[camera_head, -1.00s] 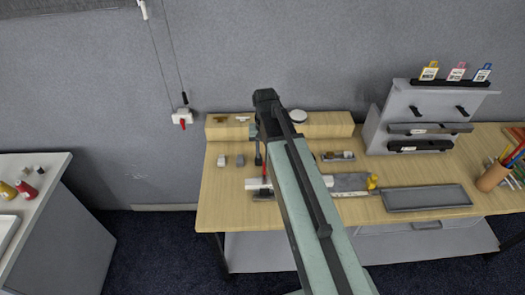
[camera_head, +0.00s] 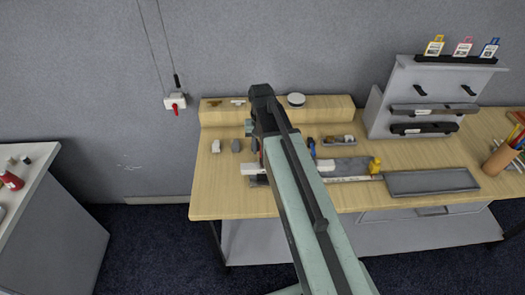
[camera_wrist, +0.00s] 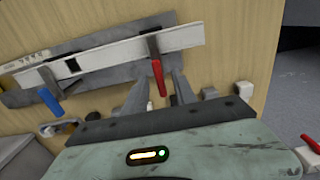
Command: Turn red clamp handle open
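The red clamp handle (camera_wrist: 158,76) shows in the wrist view, hanging from a dark clamp bar over a long white strip (camera_wrist: 120,50). My gripper (camera_wrist: 159,82) is open, with one grey finger on each side of the red handle. The handle appears to lie between the fingers, and I cannot tell whether either touches it. A second clamp with a blue handle (camera_wrist: 50,100) sits further left on the same strip. In the head view my arm hides most of the red handle, and the blue handle (camera_head: 312,148) shows right of the arm.
The wooden table (camera_head: 225,200) carries a grey tray (camera_head: 430,181), a yellow object (camera_head: 375,164), a pen cup (camera_head: 497,160) and small blocks (camera_head: 216,146). A grey rack (camera_head: 420,95) stands at the back right. A red wall switch (camera_head: 176,104) hangs behind. A white cabinet (camera_head: 50,210) stands left.

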